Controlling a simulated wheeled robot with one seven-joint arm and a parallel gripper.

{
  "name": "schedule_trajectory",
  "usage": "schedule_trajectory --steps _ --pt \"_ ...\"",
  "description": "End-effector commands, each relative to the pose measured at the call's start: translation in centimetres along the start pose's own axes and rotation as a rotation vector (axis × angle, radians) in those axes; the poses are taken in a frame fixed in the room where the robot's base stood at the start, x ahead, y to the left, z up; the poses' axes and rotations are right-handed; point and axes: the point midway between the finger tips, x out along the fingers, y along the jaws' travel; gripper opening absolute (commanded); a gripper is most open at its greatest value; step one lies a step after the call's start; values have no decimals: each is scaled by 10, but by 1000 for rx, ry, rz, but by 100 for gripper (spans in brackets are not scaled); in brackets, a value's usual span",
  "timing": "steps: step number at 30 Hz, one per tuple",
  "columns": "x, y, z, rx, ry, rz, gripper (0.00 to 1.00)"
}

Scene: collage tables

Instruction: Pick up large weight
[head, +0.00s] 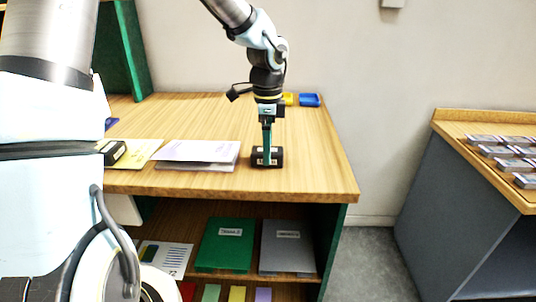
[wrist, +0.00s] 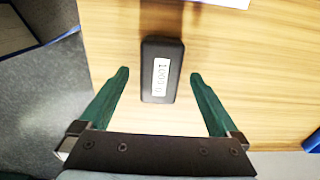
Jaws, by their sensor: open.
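The large weight is a black block with a white label. In the head view the weight (head: 277,158) lies near the front edge of the wooden table. In the wrist view the weight (wrist: 151,90) lies between my two green fingers, with its label print hard to read. My gripper (wrist: 159,74) is open, with a finger to each side of the block and a visible gap on both sides. In the head view my gripper (head: 267,145) points down at the block, and a finger hides part of it.
White sheets (head: 198,151) lie left of the weight, and a black box (head: 112,152) sits farther left on yellow paper. Blue (head: 310,100) and yellow trays stand at the back. Shelves with folders (head: 225,245) are below. A second table (head: 447,120) stands right.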

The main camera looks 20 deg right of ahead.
Motion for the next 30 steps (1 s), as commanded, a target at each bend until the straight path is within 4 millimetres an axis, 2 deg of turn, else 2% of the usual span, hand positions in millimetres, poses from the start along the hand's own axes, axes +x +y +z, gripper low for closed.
schedule_trajectory --steps 4,12,30 --pt "16 1 0 1 -2 2 98" --pt "20 0 0 -1 -1 -1 98" --pt "20 0 0 -1 -1 -1 31"
